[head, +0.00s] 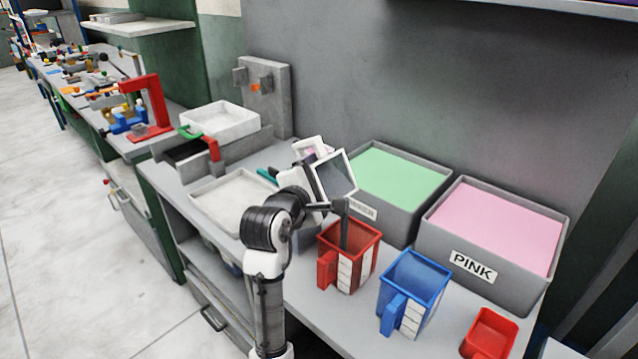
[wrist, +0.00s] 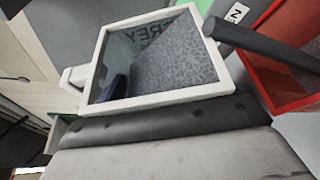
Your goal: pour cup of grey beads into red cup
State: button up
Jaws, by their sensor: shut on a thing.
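My gripper (head: 318,207) is shut on a clear, white-rimmed cup (head: 349,188), held tilted above the red cup (head: 364,235). In the wrist view the tilted cup (wrist: 103,60) has grey beads (wrist: 185,65) gathered towards its right side, with dark lettering reading GREY behind them. A dark grey stream (head: 345,230) runs from the tilted cup's lower corner down into the red cup. The stream also shows in the wrist view (wrist: 260,45), reaching over the red cup (wrist: 268,90). The red cup stands upright on the bench; how full it is cannot be told.
A blue cup (head: 432,280) stands right of the red cup, with a small red tray (head: 490,345) further right. Bins of green (head: 395,215) and pink (head: 475,267) stand behind. A white tray (head: 215,222) lies left of my arm.

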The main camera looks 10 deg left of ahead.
jog(key=shift+f+m+b, duration=0.2)
jog(key=shift+m+b, duration=0.3)
jog(key=shift+b, duration=1.15)
jog(key=shift+s+d+f+m+t+b, duration=0.2)
jog(key=shift+f+m+t+b, duration=0.15)
jog(key=shift+m+t+b, duration=0.4)
jog(key=shift+r+g, duration=0.25)
